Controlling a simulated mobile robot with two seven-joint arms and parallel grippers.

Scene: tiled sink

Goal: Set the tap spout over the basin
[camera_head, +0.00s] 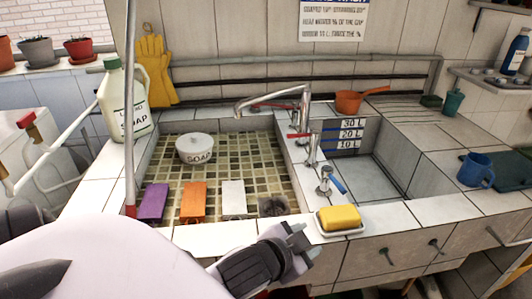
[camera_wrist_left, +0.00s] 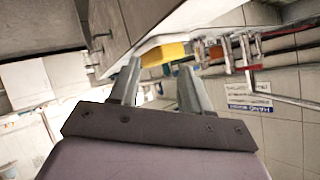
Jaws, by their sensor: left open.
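The silver tap spout (camera_head: 262,98) arches left from the tap stand (camera_head: 304,108), and its tip hangs over the mosaic-tiled recess (camera_head: 257,160). The deep basin (camera_head: 370,180) with litre marks on its wall lies to the right of the tap, with no spout above it. My left gripper (camera_head: 303,240) is open and empty at the front edge of the sink, well in front of and below the spout. In the left wrist view its two fingers (camera_wrist_left: 160,75) stand apart, and the spout (camera_wrist_left: 248,72) shows to their right. My right gripper is not in view.
A yellow sponge (camera_head: 339,217) on a white dish sits just beyond my left gripper. A tap with a blue lever (camera_head: 331,180) stands behind it. Coloured blocks (camera_head: 193,201) and a soap pot (camera_head: 196,148) occupy the recess. An orange pan (camera_head: 349,102) is behind the basin.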

